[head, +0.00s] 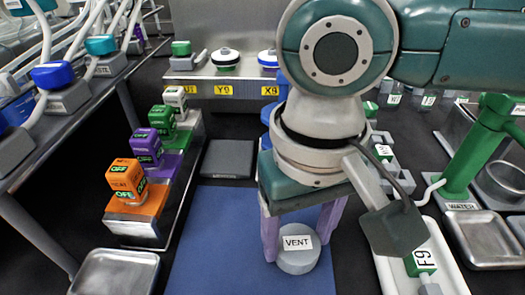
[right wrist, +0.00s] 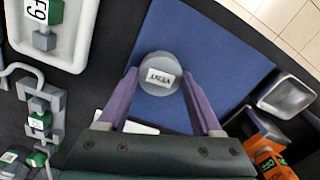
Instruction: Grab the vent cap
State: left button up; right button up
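The vent cap (head: 297,263) is a round grey cylinder with a white VENT label on top. It stands upright on the blue mat (head: 215,255). My right gripper (head: 300,235) points down over it, its two purple fingers apart, one on each side of the cap. The right wrist view shows the cap (right wrist: 160,88) centred between the fingertips (right wrist: 160,76). The tips are very close to its sides; whether they touch it cannot be told. The gripper looks open. My left gripper is not in view.
Left of the mat stands a row of orange (head: 124,180), purple and green labelled blocks. A metal tray (head: 115,272) lies front left. On the right are a white tray (head: 385,272) with an F9 part and a green WATER post (head: 470,155). A dark flat plate (head: 228,158) lies behind the mat.

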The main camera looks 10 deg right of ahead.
jog(key=c, duration=0.8)
jog(key=shift+r, duration=0.15)
